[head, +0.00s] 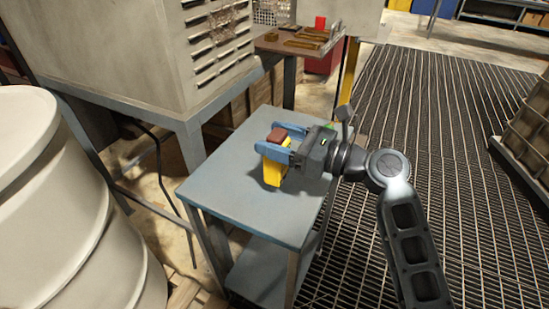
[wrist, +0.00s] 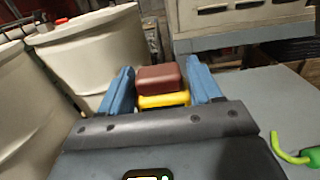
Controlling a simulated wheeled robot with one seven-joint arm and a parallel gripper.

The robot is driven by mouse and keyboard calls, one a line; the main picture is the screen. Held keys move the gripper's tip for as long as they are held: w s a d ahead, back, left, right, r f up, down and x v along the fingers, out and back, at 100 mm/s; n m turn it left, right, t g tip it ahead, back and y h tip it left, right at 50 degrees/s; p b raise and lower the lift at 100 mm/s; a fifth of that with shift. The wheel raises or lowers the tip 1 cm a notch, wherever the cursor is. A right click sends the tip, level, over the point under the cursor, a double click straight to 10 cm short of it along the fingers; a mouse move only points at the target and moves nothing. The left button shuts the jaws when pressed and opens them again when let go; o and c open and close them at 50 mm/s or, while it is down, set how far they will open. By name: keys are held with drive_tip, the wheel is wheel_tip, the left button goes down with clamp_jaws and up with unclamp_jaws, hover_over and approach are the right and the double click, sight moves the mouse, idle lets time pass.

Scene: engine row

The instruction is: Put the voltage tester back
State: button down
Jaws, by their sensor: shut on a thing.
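The voltage tester (head: 272,172) is a yellow block with a dark red top. In the head view it is upright over the grey-blue table (head: 232,191); I cannot tell whether its base touches the top. My gripper (head: 274,146) has blue fingers, one on each side of the tester, and is shut on it near its upper part. In the wrist view the tester's red-brown top (wrist: 161,79) and a yellow band show between the fingers (wrist: 161,90). The tester's lower part is hidden there.
A large beige vented cabinet (head: 130,50) stands behind the table. White drums (head: 60,210) stand at the left. A bench with tools (head: 298,42) is at the back. A green hook-shaped thing (wrist: 295,157) shows at lower right in the wrist view. The table top around the tester is mostly bare.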

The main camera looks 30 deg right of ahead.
drive_tip(key=shift+s+a+f, duration=0.35)
drive_tip(key=shift+a+f, duration=0.05)
drive_tip(key=shift+a, duration=0.05)
drive_tip(key=shift+f, duration=1.9)
drive_tip(key=shift+f, duration=0.1)
drive_tip(key=shift+c, duration=1)
unclamp_jaws()
drive_tip(key=shift+s+d, duration=0.1)
drive_tip(key=b+v, duration=0.1)
drive_tip(key=v, duration=1)
drive_tip(key=shift+s+d, duration=0.2)
drive_tip(key=shift+s, duration=0.1)
